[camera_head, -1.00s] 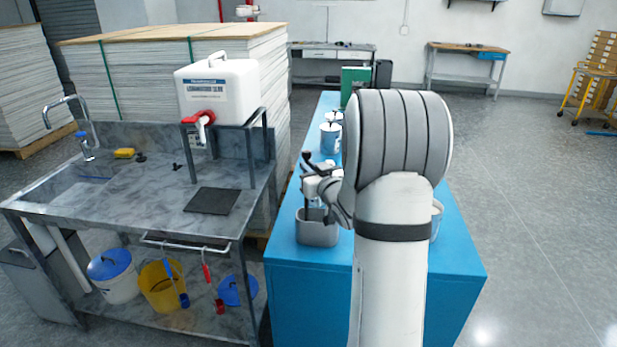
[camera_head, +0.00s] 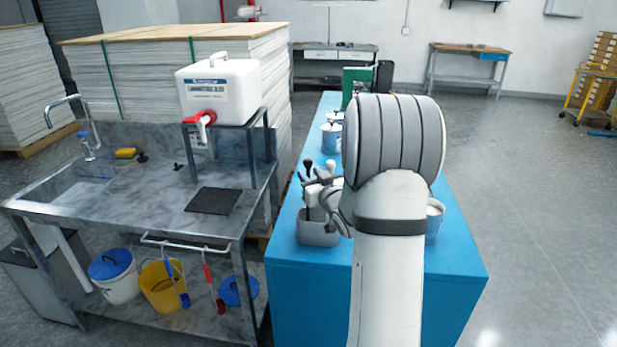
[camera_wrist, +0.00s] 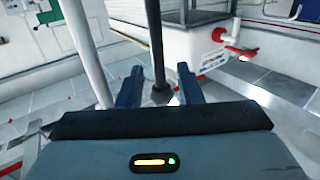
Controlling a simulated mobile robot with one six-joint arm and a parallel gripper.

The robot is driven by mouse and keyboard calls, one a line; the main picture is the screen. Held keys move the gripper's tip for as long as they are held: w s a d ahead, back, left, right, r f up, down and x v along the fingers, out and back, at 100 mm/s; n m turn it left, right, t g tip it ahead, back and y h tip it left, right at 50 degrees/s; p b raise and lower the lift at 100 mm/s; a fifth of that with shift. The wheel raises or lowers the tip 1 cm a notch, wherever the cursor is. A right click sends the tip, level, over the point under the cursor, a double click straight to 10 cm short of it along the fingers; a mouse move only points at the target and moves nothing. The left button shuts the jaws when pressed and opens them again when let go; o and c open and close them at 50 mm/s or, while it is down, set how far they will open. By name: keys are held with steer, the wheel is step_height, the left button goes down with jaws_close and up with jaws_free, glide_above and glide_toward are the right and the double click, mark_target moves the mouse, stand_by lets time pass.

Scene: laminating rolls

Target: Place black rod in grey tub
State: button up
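The grey tub (camera_head: 319,233) stands at the near left of the blue table in the head view. The black rod (camera_head: 308,200) stands in it, its lower end hidden behind the tub wall, its dark knob on top. In the wrist view the black rod (camera_wrist: 157,45) runs up between my two blue fingers. My gripper (camera_wrist: 160,85) is open, with a gap visible on each side of the rod. In the head view my gripper (camera_head: 325,190) is just above the tub, partly hidden by my arm.
A white rod (camera_wrist: 85,48) stands left of my fingers in the wrist view. White cans (camera_head: 330,138) stand farther back on the blue table (camera_head: 310,290), and another white container (camera_head: 434,220) is right of my arm. A steel sink bench (camera_head: 130,200) with a white jug (camera_head: 215,90) is at left.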

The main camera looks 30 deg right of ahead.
steer(key=shift+r, duration=0.1)
steer(key=shift+r+p, duration=0.2)
steer(key=shift+p, duration=0.15)
steer(key=s+b, duration=0.3)
steer(key=s, duration=0.9)
steer(key=s+a+f+g, duration=0.2)
steer(key=s+a+g, duration=0.5)
steer(key=s+a, duration=0.3)
steer(key=s+a+f+g, duration=0.2)
steer(key=s+a+g, duration=0.6)
steer(key=s+a, duration=0.2)
steer(key=shift+s+a, duration=0.15)
steer(key=shift+s, duration=0.75)
